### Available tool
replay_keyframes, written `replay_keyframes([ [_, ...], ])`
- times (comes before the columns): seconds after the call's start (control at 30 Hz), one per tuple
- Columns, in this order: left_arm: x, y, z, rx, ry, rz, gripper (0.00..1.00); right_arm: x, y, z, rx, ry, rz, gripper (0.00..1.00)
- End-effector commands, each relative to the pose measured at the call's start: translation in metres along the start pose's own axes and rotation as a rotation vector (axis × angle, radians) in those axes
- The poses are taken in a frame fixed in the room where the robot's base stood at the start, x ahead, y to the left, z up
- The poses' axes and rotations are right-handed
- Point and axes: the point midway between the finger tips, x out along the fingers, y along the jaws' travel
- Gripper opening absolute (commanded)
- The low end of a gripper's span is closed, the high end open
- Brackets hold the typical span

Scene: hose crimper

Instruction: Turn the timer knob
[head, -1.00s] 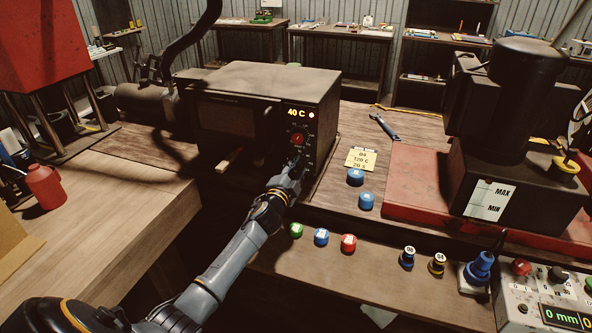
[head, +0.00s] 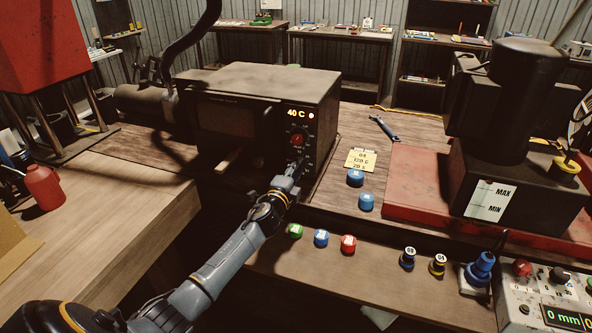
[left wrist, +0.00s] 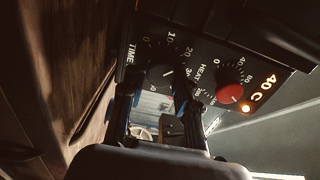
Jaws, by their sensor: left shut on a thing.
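The oven-like box (head: 270,80) has a control panel with a lit 40 C display (head: 296,113) and a red heat knob (head: 297,139). The heat knob also shows in the left wrist view (left wrist: 229,93). The dark timer knob (left wrist: 160,72) sits in the dial marked TIME, with a white pointer line on its face. My left gripper (left wrist: 156,88) is shut on the timer knob, one finger on each side. In the head view the left gripper (head: 295,168) hides most of that knob. My right gripper is not in view.
Two blue caps (head: 361,190) and a yellow note (head: 361,159) lie right of the box. Green, blue and red buttons (head: 321,238) line the front ledge. A wrench (head: 383,128) lies behind. A red bottle (head: 44,187) stands at left.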

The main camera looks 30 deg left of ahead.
Motion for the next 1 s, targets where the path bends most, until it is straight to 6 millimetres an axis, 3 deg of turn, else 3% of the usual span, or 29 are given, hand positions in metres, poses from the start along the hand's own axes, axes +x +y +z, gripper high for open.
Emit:
replay_keyframes([
  [0.23,0.0,0.001,0.0,-0.001,0.0,0.001,0.0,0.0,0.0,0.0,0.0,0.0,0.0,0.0],
  [0.27,0.0,0.001,0.0,-0.001,0.0,0.001,0.37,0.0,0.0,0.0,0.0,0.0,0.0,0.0],
  [0.33,0.0,0.001,0.0,-0.001,0.0,0.001,0.51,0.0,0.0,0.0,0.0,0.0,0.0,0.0],
  [0.37,0.0,0.001,0.0,-0.002,0.0,0.001,0.53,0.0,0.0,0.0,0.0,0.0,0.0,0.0],
  [0.77,-0.006,0.001,0.0,-0.002,0.001,0.0,0.53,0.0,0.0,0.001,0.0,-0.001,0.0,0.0],
  [1.0,-0.044,0.002,0.0,0.0,0.001,0.003,0.53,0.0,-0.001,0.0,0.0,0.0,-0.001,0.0],
])
